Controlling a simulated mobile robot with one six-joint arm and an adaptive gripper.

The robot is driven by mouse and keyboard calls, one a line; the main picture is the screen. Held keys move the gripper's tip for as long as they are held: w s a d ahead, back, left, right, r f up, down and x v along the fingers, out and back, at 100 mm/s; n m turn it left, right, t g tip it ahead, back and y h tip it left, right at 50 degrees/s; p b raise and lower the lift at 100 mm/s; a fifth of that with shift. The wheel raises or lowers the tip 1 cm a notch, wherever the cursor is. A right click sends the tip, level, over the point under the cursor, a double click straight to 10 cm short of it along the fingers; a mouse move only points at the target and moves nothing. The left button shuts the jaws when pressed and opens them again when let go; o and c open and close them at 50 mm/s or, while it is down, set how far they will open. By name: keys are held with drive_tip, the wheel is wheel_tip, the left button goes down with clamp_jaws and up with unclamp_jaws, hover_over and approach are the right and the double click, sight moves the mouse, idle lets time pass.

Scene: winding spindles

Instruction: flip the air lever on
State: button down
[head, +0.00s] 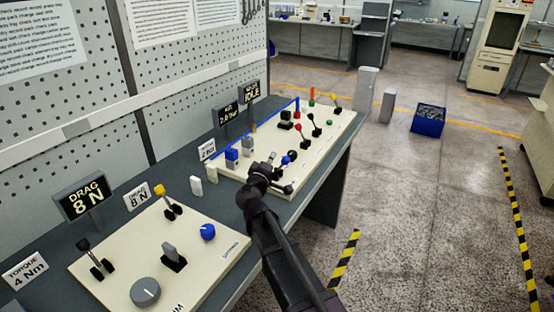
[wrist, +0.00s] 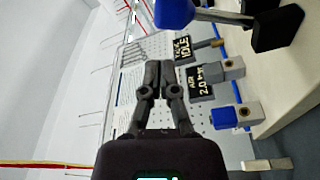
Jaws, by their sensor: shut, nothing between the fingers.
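I cannot read a label on this lever. My gripper is shut and empty; its fingertips (wrist: 158,66) show together in the wrist view, apart from the knob. The air display (head: 227,115) reads 2.0 bar behind the panel; it also shows in the wrist view (wrist: 205,83).
The far panel (head: 325,139) carries several other levers, including red (head: 297,127) and yellow (head: 335,97) ones, and a blue-capped block (head: 231,155). An IDLE display (head: 249,91) stands behind. A near panel (head: 115,265) holds knobs and levers.

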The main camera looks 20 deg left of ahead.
drive_tip(key=s+a+b, duration=0.1)
drive_tip(key=s, duration=0.9)
drive_tip(key=shift+s+f, duration=0.2)
drive_tip(key=shift+s, duration=0.15)
drive_tip(key=w+d+f+m+g+h, duration=0.2)
drive_tip(key=d+f+m+g, duration=0.15)
drive_tip(key=d, duration=0.65)
drive_tip(key=w+d+f+m+g+h, duration=0.2)
drive_tip(key=d+f+h, duration=0.15)
drive_tip(key=d, duration=0.55)
drive_tip(key=w+d+f+m+g+h, duration=0.2)
drive_tip(key=d+f+m+g, duration=0.15)
drive_tip(key=d, duration=0.65)
drive_tip(key=s+d+f+m+g+y, duration=0.1)
drive_tip(key=s+d+f+g, duration=0.15)
drive_tip(key=d, duration=0.35)
drive_tip(key=s+d+f+m+g, duration=0.1)
drive_tip(key=d+f+g, duration=0.15)
drive_tip(key=d, duration=0.25)
drive_tip(key=s+d+f+m+g+y, duration=0.3)
drive_tip(key=s+d+f+g+y, duration=0.2)
drive_tip(key=s+d, duration=0.4)
wheel_tip(320, 180, up, 13)
drive_tip(key=p, duration=1.2)
drive_tip(key=shift+s+p, duration=0.2)
drive_tip(key=shift+p, duration=0.1)
